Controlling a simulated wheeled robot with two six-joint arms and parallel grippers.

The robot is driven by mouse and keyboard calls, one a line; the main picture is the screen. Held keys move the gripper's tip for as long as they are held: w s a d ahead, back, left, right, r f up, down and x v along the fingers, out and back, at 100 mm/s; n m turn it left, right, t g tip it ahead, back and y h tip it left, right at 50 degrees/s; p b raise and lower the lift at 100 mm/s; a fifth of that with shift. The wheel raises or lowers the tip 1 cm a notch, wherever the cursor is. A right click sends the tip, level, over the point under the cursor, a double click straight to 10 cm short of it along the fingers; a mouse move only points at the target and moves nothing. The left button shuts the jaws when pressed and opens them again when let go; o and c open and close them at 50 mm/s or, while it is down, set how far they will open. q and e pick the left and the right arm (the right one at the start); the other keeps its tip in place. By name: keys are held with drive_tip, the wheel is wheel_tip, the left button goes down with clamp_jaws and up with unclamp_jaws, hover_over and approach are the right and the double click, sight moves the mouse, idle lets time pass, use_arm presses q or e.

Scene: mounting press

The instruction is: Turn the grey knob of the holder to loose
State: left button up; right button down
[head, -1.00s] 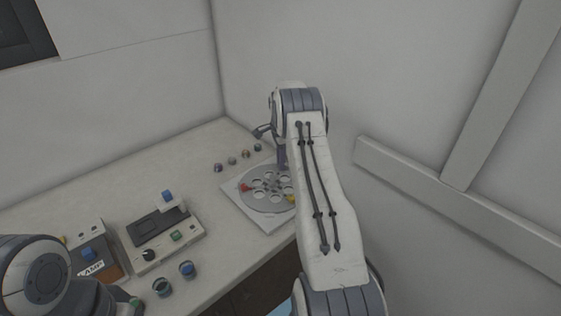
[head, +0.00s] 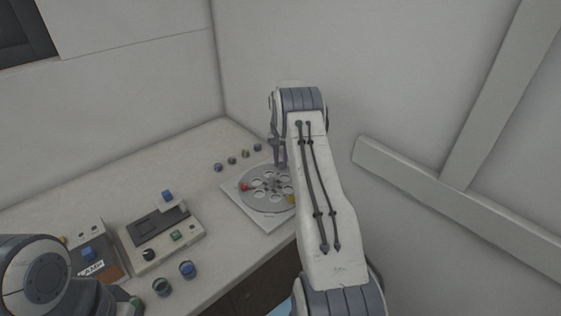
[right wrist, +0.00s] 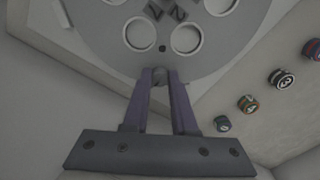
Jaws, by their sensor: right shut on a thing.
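The holder is a round grey plate (head: 262,198) with several round holes, on a pale square base (head: 236,199). It also shows in the right wrist view (right wrist: 160,60). A red knob (head: 244,187) is at its left rim and a yellow one (head: 291,199) at its right rim. My right gripper (right wrist: 160,76) is shut on the small grey knob (right wrist: 160,79) at the plate's rim. The fingers hide most of this knob, and its setting cannot be read. In the head view my right gripper (head: 279,158) is over the plate's far side. My left gripper is not clearly visible.
Several small coloured jars (head: 232,160) stand in a row behind the holder. Two cups (head: 187,270) are in front. Walls close off the back and right.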

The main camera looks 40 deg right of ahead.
drive_tip(key=n, duration=0.4)
drive_tip(key=shift+n, duration=0.4)
drive_tip(key=n, duration=1)
drive_tip(key=shift+d+n, duration=0.1)
drive_tip(key=shift+n, duration=0.3)
drive_tip(key=n, duration=0.4)
drive_tip(key=shift+n, duration=0.3)
drive_tip(key=c, duration=0.7)
unclamp_jaws()
